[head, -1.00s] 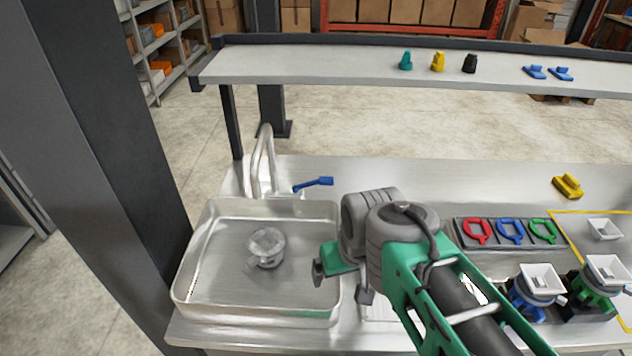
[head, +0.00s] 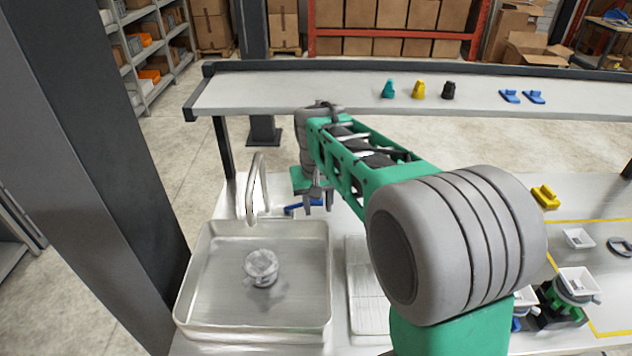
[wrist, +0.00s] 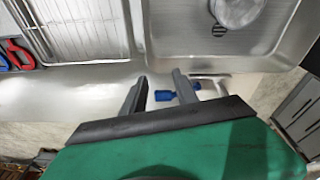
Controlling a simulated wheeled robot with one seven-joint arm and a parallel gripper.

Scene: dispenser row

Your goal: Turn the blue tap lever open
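The blue tap lever (head: 291,209) lies behind the sink, just right of the tap's curved metal spout (head: 254,188); my gripper hides part of it in the head view. My gripper (head: 318,204) points down at the lever. In the wrist view the two fingers of my gripper (wrist: 160,92) are apart, and the blue handle of the lever (wrist: 163,95) shows between them. The right finger crosses in front of the lever there. I cannot tell whether either finger touches it.
The metal sink (head: 186,290) holds a clear round object (head: 262,267). A drying rack (head: 367,300) lies right of it. A raised shelf (head: 300,95) with small coloured parts runs behind. A dark post (head: 80,170) stands at left.

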